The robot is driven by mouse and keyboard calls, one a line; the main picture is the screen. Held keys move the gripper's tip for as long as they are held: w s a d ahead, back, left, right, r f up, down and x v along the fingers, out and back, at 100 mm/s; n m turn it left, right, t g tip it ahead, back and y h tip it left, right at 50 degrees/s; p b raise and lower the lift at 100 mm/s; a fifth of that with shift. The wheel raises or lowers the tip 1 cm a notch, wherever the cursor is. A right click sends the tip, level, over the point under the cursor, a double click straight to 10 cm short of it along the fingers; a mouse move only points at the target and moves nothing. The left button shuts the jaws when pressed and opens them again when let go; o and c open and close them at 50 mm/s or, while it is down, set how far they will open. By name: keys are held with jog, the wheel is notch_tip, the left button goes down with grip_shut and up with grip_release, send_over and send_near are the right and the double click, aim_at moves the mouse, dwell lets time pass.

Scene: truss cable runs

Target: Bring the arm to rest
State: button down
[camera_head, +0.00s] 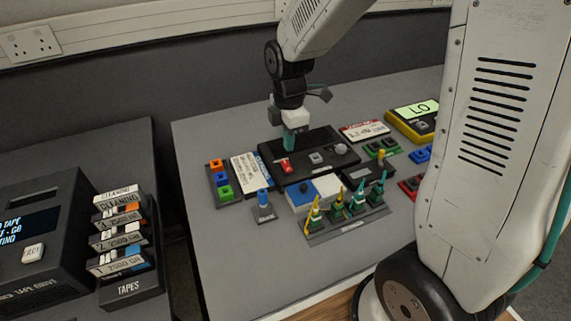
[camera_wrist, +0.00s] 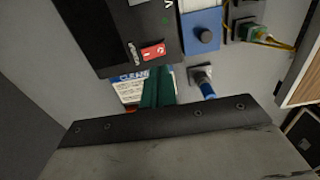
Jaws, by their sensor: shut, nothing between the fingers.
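My gripper (camera_head: 289,141) hangs from my arm over the back left of the grey table (camera_head: 228,273). Its teal fingers are together with nothing visible between them. In the head view the fingertips appear in front of the black panel (camera_head: 330,143) with a red switch. In the wrist view the closed fingers (camera_wrist: 158,88) point toward the panel's edge, near the red switch (camera_wrist: 153,52) and a white and blue card. I cannot tell the exact gap between the fingertips and the panel.
A row of green and yellow connectors (camera_head: 337,208) stands at the table's front. A blue plug in a stand (camera_head: 264,206) is left of them. A yellow meter (camera_head: 410,122) sits at the back right. A tape rack (camera_head: 130,286) and dark drive stand on the left table.

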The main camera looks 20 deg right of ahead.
jog(key=s+d+r+m, duration=0.1)
jog(key=s+r+m, duration=0.4)
jog(key=s, duration=0.3)
jog(key=s+d+r+m, duration=0.1)
jog(key=s+r+m, duration=0.3)
jog(key=s+m, duration=0.3)
jog(key=s+d+r+m+t, duration=0.1)
jog(key=s+r+m, duration=0.4)
jog(key=s, duration=0.4)
jog(key=shift+r+m, duration=0.3)
jog(key=shift+m, duration=0.2)
